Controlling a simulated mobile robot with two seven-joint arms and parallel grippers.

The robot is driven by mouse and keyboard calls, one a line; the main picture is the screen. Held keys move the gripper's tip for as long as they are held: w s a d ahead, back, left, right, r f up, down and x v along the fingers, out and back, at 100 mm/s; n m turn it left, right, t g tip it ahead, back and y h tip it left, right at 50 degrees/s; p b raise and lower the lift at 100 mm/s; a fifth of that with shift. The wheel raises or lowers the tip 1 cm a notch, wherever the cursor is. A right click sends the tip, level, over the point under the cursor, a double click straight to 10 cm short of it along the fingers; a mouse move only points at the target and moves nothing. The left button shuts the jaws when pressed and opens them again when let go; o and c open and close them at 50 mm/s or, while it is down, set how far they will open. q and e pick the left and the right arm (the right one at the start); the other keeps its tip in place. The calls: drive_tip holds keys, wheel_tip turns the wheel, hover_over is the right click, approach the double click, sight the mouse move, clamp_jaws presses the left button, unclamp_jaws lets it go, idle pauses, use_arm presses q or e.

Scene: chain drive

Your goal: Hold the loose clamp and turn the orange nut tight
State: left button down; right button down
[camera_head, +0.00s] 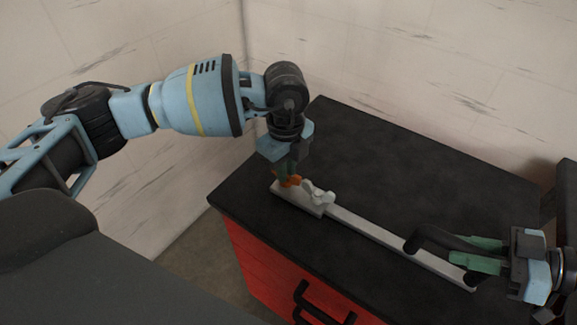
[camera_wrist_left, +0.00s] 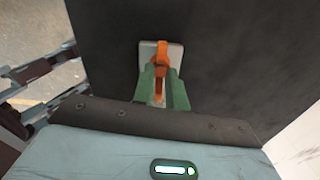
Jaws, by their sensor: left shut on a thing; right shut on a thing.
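The orange nut (camera_head: 290,181) sits at the left end of a light grey bar (camera_head: 375,232) on the bench. My left gripper (camera_head: 288,172) points down and is shut on the nut. In the left wrist view, my left gripper's green fingers (camera_wrist_left: 160,98) are on either side of the orange nut (camera_wrist_left: 162,57), whose wings stick out ahead. My right gripper (camera_head: 462,252) is at the bar's right end, shut around a dark curved part (camera_head: 425,238). That part may be the clamp; its shape is partly hidden by the fingers.
A pale grey lumpy piece (camera_head: 318,194) stands on the bar just right of the nut. The black bench top (camera_head: 350,150) is clear behind the bar. Its red front (camera_head: 262,272) carries dark handles (camera_head: 318,305). Pale walls stand behind and to the left.

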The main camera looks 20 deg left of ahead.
use_arm(q)
drive_tip(key=shift+m, duration=0.3)
